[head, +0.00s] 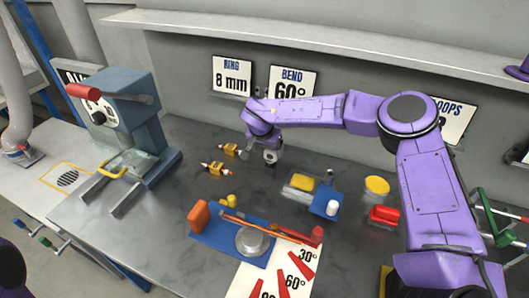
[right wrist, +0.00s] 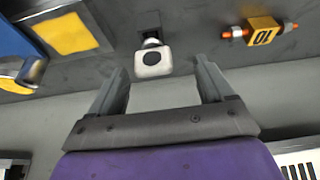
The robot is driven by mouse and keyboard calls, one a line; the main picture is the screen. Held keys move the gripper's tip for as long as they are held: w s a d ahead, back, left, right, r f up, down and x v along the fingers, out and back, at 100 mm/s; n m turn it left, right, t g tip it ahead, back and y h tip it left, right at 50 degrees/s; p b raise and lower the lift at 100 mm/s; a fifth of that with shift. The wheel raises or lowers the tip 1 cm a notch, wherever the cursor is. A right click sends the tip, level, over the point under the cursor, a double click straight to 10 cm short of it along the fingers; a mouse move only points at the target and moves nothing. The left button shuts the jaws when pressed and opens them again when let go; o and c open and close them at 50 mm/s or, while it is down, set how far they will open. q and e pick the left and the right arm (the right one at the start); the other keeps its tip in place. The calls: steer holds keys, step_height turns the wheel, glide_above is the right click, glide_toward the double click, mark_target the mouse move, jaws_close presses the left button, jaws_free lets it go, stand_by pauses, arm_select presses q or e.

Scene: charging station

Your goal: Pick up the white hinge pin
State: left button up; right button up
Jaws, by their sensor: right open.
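A small white piece with a dark round face, which looks like the white hinge pin (right wrist: 152,62), shows in the right wrist view beyond and between my fingertips. A dark part shows just behind it. My right gripper (right wrist: 163,72) is open, with one finger on each side of the piece and clear gaps to both. In the head view my right gripper (head: 270,155) points down over the middle of the table and largely hides the spot below it. My left gripper is not in view.
Two yellow blocks with red ends (head: 228,149) (head: 216,168) lie left of the gripper. A tray with a yellow pad (head: 301,183) and a blue block (head: 325,197) stand to its right. A blue-grey press (head: 135,120) stands left. A shelf (head: 330,38) runs behind.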

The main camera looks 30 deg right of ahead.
mark_target(271, 157)
steer(key=shift+s+d+f+p, duration=0.15)
steer(key=shift+s+d+p, duration=0.1)
steer(key=shift+s, duration=0.2)
steer(key=shift+s+d+f+p, duration=0.1)
steer(key=shift+s+d, duration=0.15)
steer(key=shift+s, duration=0.2)
steer(key=shift+d+f+p, duration=0.25)
steer(key=shift+f+p, duration=0.25)
steer(key=shift+f, duration=0.05)
steer(key=w+f, duration=0.2)
steer(key=f, duration=0.1)
steer(key=w+f, duration=0.1)
steer(key=shift+w+d+f, duration=0.15)
steer(key=shift+d+f, duration=0.1)
steer(key=shift+d, duration=0.1)
steer(key=shift+s+r, duration=0.3)
steer(key=shift+c, duration=0.6)
steer(key=shift+s+r, duration=0.15)
steer(key=shift+s, duration=0.1)
steer(key=c, duration=0.9)
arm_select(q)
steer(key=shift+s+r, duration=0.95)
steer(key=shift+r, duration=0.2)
arm_select(e)
steer(key=shift+w, duration=0.15)
